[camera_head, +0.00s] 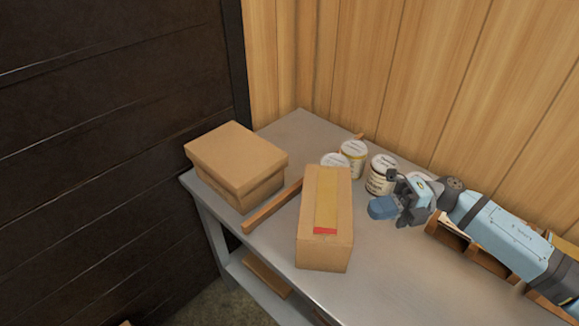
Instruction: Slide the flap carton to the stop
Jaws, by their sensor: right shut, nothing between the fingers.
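My right gripper (380,208) is shut and empty, to the right of the carton with a gap between. My left gripper is not in view.
A lidded brown box (237,158) sits left of the bar on the grey table (385,270). Several labelled jars (352,152) stand behind the carton, one close to my right gripper. A wooden rack (450,241) is under my right arm. The table's front right is clear.

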